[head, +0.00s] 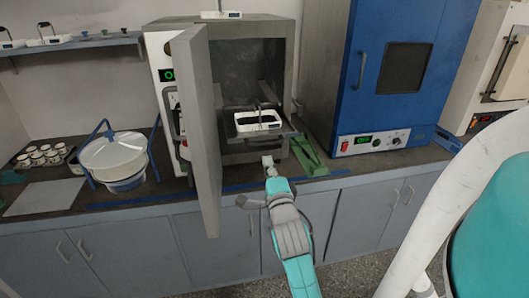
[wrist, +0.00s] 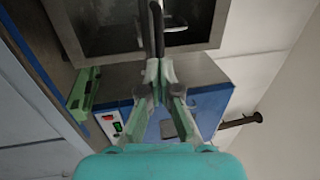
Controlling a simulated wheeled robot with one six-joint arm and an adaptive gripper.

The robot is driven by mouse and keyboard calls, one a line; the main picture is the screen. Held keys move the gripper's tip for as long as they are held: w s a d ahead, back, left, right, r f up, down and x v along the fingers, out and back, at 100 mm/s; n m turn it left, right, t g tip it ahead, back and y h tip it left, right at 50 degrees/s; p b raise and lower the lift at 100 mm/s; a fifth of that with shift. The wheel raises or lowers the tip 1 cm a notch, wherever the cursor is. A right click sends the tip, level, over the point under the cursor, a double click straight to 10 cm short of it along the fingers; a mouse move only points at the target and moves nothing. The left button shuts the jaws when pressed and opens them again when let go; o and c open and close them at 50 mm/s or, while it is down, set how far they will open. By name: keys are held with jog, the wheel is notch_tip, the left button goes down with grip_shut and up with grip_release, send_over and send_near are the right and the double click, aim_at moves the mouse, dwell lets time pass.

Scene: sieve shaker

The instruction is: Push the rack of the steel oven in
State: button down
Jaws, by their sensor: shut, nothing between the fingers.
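The steel oven (head: 276,30) stands open in the head view, its grey door (head: 205,130) swung out towards me on the left. Its dark rack (head: 286,132) sits low at the oven mouth and appears to stick out in front. A white tray (head: 257,121) with a dark upright handle rests on the rack. My gripper (head: 268,159) is in front of and below the rack, to the right of the door. In the wrist view my gripper (wrist: 160,70) has its green fingers together and empty. Whether it touches the rack is unclear.
A blue oven (head: 345,75) stands to the right. A green object (head: 309,155) lies on the counter between the ovens. A round white vessel in a blue frame (head: 112,155) and several small cups (head: 40,155) are left of the door. The open door borders my arm's left side.

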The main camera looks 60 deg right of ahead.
aim_at(262, 145)
jog(key=shift+x, duration=2.55)
